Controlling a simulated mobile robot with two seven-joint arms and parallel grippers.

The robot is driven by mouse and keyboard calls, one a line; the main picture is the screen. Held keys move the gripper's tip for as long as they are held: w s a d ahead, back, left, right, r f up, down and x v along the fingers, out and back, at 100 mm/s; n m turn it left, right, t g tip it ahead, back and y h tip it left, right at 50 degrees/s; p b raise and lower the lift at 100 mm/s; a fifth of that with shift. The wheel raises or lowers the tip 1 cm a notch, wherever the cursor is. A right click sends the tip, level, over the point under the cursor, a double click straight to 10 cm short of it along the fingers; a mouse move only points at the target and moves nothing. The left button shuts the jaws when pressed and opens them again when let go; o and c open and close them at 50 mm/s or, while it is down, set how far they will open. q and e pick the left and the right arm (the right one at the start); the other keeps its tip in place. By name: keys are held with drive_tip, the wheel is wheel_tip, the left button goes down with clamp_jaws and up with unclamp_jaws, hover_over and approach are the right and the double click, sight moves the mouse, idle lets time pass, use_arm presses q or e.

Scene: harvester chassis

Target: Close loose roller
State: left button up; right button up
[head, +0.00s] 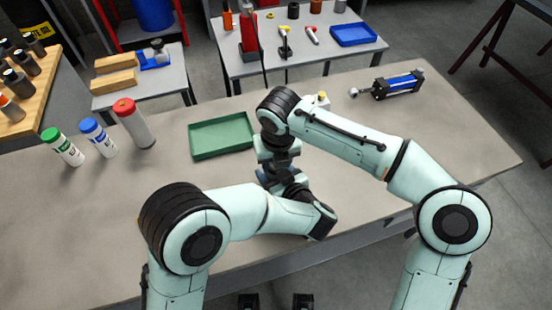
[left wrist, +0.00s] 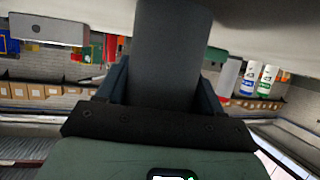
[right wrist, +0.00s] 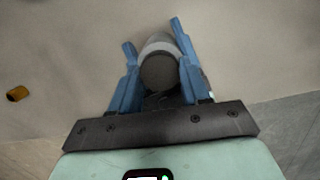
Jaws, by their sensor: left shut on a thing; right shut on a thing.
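A dark grey cylindrical piece, which looks like the roller (left wrist: 172,40), stands between the blue fingers of my left gripper (left wrist: 160,85) in the left wrist view. In the right wrist view, a round dark end with a pale grey rim (right wrist: 160,72) sits between the blue fingers of my right gripper (right wrist: 153,45). Both grippers are shut on it, the right from above and the left below it. In the head view they meet near the bench's middle, right of the green tray, and my arms hide most of the roller. I cannot tell where its parts join.
The green tray (head: 222,152) lies just left of my grippers. White bottles with green (head: 63,147) and blue (head: 98,138) caps and a red-topped cylinder (head: 134,124) stand farther left. A blue-black cylinder unit (head: 398,85) lies at back right.

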drive_tip(key=shift+f, duration=0.55)
drive_tip(key=o, duration=1.1)
drive_tip(key=shift+d, duration=0.1)
drive_tip(key=r, duration=0.4)
drive_tip(key=s+r, duration=0.1)
drive_tip(key=r, duration=0.7)
drive_tip(key=shift+s+d, duration=0.1)
drive_tip(key=shift+s, duration=0.3)
use_arm(q)
drive_tip(key=o, duration=1.6)
drive_tip(key=v, duration=1.3)
drive_tip(key=shift+s+d, duration=0.15)
drive_tip(key=shift+s, duration=0.05)
use_arm(e)
drive_tip(key=shift+r, duration=0.15)
